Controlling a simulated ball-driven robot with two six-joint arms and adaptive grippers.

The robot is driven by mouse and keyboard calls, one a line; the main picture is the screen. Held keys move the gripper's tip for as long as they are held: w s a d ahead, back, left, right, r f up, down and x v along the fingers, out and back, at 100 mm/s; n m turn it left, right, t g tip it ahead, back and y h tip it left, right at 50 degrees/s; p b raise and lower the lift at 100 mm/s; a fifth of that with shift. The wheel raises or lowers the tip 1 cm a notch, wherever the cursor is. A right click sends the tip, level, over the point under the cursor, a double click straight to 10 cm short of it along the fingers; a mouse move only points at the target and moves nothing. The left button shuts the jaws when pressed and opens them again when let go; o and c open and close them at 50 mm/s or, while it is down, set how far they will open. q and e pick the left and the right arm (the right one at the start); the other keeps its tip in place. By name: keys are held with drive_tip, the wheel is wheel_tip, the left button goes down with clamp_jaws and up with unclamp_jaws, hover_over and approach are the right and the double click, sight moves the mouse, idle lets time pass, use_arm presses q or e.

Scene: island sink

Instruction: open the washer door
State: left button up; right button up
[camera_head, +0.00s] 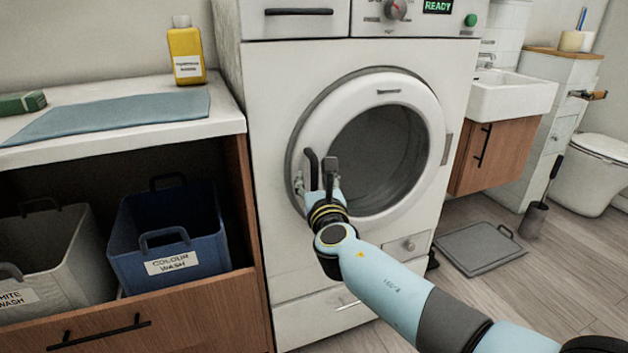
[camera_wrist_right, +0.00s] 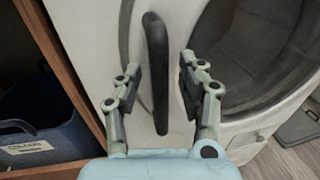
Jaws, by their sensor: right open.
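The white washer (camera_head: 262,130) stands in the middle of the head view. Its round door (camera_head: 425,100), with a pale ring and dark glass, looks closed against the front. A dark upright handle (camera_head: 311,167) is on the door's left side, and it also shows large in the right wrist view (camera_wrist_right: 156,60). My right gripper (camera_head: 317,182) is at this handle with its fingers apart. In the right wrist view the handle stands between the two fingers (camera_wrist_right: 159,78), with a gap visible on each side. My left gripper is not in view.
A wooden cabinet (camera_head: 250,270) with a white counter (camera_head: 120,140) adjoins the washer on the left. It holds a blue basket (camera_head: 205,225) and a pale basket (camera_head: 75,255). A grey flat panel (camera_head: 480,252) lies on the floor at right, before a sink (camera_head: 512,97).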

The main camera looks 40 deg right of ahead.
drive_tip(key=shift+w, duration=0.1)
clamp_jaws()
idle(0.7)
